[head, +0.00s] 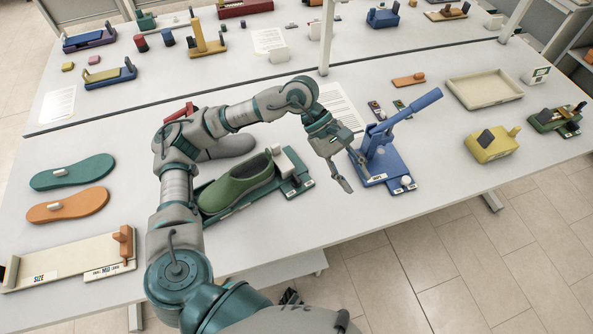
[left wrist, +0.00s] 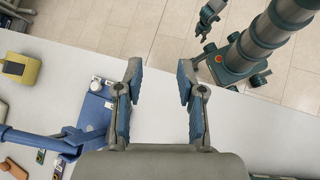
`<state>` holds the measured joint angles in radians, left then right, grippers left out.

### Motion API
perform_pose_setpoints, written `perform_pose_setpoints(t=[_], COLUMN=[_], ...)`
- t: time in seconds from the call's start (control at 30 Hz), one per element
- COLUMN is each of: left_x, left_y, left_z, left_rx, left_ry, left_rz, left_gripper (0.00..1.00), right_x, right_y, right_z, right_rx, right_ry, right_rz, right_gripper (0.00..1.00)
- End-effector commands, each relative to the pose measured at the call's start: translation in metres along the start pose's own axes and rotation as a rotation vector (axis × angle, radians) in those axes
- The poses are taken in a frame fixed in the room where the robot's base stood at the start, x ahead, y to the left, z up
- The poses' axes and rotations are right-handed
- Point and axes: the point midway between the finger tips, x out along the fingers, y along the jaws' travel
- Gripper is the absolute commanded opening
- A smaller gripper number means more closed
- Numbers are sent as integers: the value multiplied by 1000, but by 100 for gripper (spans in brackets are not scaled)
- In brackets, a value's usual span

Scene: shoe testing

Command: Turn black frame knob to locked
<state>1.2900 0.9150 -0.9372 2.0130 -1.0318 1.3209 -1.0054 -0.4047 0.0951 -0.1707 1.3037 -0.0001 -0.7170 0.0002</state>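I cannot pick out a black frame knob with certainty in either view. A blue lever press (head: 385,158) with a raised handle stands on the table right of centre. The press also shows at the left of the left wrist view (left wrist: 93,112). My left gripper (head: 356,178) is open and empty, just left of the press's front corner, near the table edge. Its spread fingers show in the left wrist view (left wrist: 160,72). My right gripper (left wrist: 209,14) appears small there; its opening is unclear.
A green shoe (head: 238,187) on a green stand is beside my left arm. A yellow block (head: 492,146) with a black panel, a green device (head: 556,118) with dark parts and a beige tray (head: 484,90) stand to the right. The floor lies beyond the front edge.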

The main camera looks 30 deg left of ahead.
Motion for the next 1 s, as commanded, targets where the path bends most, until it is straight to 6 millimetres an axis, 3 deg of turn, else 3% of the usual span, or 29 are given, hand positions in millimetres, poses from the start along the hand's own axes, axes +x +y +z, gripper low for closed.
perform_pose_setpoints(t=[0.03,0.1,0.2,0.27,0.37,0.47,0.57,0.67,0.77,0.8,0.9,1.0], left_x=[-9,-28,-72,-104,-154,-190,-203,-193,-166,-154,-128,-114], left_y=[16,41,85,113,159,196,213,204,167,146,84,28], left_z=[40,86,131,142,132,92,31,-36,-91,-108,-130,-134], left_rx=[-35,-115,-287,-420,-693,-1019,-1388,-1785,-2177,-2321,-2611,-2781], left_ry=[-166,-401,-707,-867,-1083,-1221,-1258,-1175,-953,-826,-450,-73], left_rz=[66,170,330,433,609,786,959,1113,1234,1269,1316,1311], left_gripper=[39,39,39,39,39,39,39,39,39,39,39,39], right_x=[-5,-5,-5,-6,-7,-9,-13,-17,-22,-24,-29,-33], right_y=[0,0,0,0,0,0,0,0,1,1,1,1], right_z=[3,10,20,26,37,49,61,73,87,92,104,113], right_rx=[-1,-2,-4,-5,-7,-9,-11,-12,-14,-15,-17,-19], right_ry=[-2,-5,-10,-12,-17,-23,-28,-34,-40,-43,-48,-52], right_rz=[0,0,0,0,0,0,0,0,0,0,-1,-1], right_gripper=[42,42,42,42,42,42,42,42,42,42,42,42])
